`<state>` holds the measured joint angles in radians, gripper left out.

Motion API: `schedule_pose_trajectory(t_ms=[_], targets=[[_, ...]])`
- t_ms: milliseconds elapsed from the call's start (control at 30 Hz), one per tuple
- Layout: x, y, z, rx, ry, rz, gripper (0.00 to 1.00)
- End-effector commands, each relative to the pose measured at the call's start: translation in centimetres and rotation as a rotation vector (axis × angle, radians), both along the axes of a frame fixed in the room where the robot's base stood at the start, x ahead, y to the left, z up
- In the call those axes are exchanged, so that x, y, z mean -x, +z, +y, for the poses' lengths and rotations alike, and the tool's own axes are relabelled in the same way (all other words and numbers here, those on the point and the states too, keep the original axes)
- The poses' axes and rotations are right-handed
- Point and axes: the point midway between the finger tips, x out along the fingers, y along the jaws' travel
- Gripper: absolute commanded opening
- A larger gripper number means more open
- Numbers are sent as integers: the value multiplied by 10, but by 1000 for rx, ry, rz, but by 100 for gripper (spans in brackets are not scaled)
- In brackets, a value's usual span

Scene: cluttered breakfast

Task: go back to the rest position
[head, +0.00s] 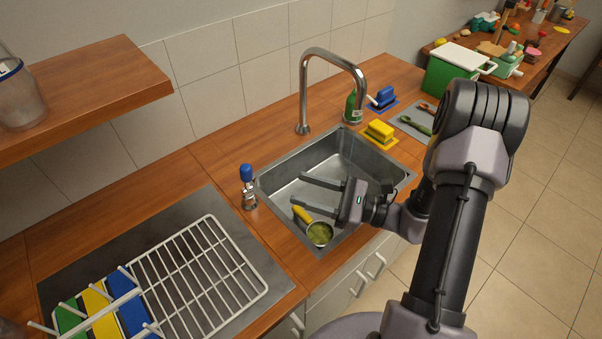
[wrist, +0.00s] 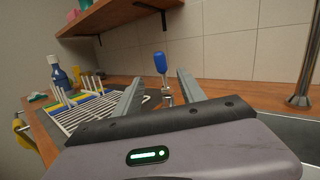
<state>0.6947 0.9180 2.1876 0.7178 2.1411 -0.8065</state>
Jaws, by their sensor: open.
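My gripper (head: 318,196) is open and empty. It is held over the sink (head: 345,160), with its fingers pointing left in the head view. In the wrist view its two fingers (wrist: 158,97) stand apart with nothing between them. A yellow-handled cup or ladle (head: 318,233) with greenish contents is at the sink's near left corner, just below the fingers. A blue-topped dispenser or brush (head: 248,185) stands on the counter left of the sink, and it also shows beyond the fingers in the wrist view (wrist: 161,65).
A metal faucet (head: 304,110) rises behind the sink. Yellow and blue sponges (head: 380,131) and a green bottle (head: 352,107) stand at its far right. A white dish rack (head: 200,275) is at left. A shelf (head: 90,85) overhangs the left counter. A cluttered table (head: 545,45) is far right.

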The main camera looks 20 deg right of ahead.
Motion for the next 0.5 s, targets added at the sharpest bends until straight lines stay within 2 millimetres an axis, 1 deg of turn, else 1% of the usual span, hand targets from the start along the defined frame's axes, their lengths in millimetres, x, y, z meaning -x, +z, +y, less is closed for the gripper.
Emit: schedule_pose_trajectory(t_ms=[133,167,233,267,300,367,400,467,500], targets=[[1,3,3,11,15,-5,48],[3,7,9,31,41,-13,48],[18,27,34,126,164,-47,48],[30,37,49,193,242,-68,48],[50,49,70,304,361,-102,48],[86,61,95,506,536,-159,48],[109,65,105,652,638,-202,48],[138,68,109,880,753,-276,48],[153,69,106,1039,808,-334,48]])
